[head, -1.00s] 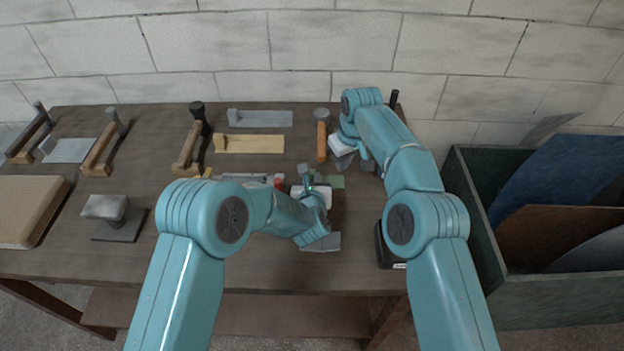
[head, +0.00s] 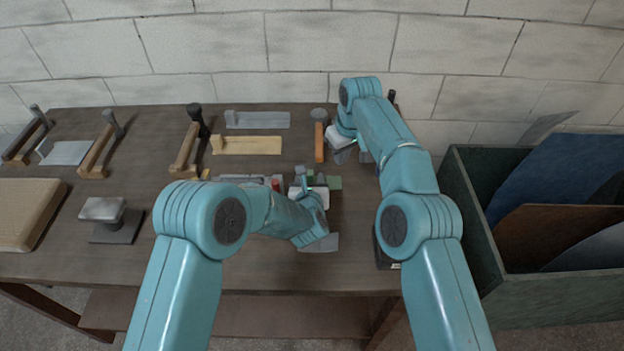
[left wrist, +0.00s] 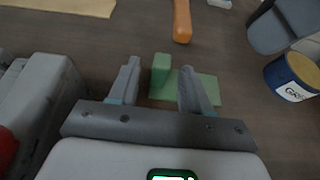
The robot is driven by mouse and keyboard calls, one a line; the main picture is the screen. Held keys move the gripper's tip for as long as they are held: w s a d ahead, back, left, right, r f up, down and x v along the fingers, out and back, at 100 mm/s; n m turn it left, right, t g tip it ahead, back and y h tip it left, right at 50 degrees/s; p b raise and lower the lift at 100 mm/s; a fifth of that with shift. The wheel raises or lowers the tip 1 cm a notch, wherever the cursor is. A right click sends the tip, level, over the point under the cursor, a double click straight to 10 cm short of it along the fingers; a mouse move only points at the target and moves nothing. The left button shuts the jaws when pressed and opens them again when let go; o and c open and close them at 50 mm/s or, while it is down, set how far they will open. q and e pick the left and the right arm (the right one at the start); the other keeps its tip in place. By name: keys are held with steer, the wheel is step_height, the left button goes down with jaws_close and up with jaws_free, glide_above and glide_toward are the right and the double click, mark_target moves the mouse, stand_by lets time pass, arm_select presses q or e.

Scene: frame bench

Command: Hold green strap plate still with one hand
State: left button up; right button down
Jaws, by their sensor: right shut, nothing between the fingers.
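The green strap plate (left wrist: 208,90) lies flat on the bench, with an upright green tab (left wrist: 161,68) at its left end in the left wrist view. Whether the fingers touch the plate cannot be told. My right gripper (head: 352,152) is shut and empty, farther back on the bench; its fingertips are partly hidden by my arm.
An orange-handled tool (head: 319,143) lies behind the plate. A labelled can (left wrist: 293,77) stands to the right in the left wrist view. A grey block-like fixture (left wrist: 42,100) is close on the left. A green bin (head: 463,190) with sheets stands right of the bench.

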arm_select(q)
steer(key=v, duration=1.1)
steer(key=shift+s+r, duration=0.2)
steer(key=shift+s, duration=0.3)
